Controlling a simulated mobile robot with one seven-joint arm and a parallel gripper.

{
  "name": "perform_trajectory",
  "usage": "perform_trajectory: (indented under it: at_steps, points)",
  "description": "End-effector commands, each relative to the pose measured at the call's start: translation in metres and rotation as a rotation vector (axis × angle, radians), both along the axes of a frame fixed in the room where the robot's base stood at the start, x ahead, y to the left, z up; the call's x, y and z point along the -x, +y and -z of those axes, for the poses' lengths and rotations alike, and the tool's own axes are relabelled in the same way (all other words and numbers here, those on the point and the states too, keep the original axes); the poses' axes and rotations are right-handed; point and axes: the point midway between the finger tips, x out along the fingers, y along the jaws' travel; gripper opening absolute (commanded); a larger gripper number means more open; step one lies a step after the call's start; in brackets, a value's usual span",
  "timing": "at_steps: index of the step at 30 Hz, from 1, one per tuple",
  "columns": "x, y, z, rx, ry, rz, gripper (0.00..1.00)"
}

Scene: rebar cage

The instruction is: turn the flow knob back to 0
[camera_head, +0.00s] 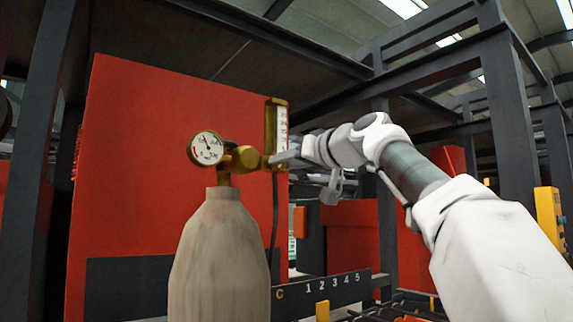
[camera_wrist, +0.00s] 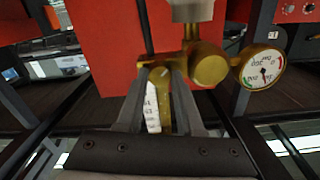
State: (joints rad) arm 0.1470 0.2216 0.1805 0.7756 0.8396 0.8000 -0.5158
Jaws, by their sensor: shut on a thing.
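A brass regulator (camera_head: 243,158) with a round white gauge (camera_head: 207,149) sits on top of a pale gas cylinder (camera_head: 221,240) in the head view. An upright flow tube (camera_head: 277,122) with a white scale rises at its right. My gripper (camera_head: 278,159) reaches in from the right at the foot of this tube. In the wrist view, which is upside down, my gripper (camera_wrist: 162,68) has its two fingers on either side of the brass flow knob (camera_wrist: 159,73) and is shut on it. A pale mark shows on the knob's face. The knob's number setting is not readable.
A red panel (camera_head: 140,150) stands behind the cylinder. A dark hose (camera_head: 275,215) hangs below the regulator. A dark plate with numbers (camera_head: 325,287) is low at the right. Dark steel posts and beams frame the space.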

Motion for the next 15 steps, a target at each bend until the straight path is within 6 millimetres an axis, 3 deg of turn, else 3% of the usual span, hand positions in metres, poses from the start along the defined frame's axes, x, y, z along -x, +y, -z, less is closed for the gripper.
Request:
perform_trajectory:
  at_steps: [14, 15]
  points:
    - [0.0000, 0.0002, -0.0004, 0.014, -0.010, 0.000, 0.00]
    - [0.0001, 0.0002, -0.0004, 0.013, -0.010, 0.000, 0.38]
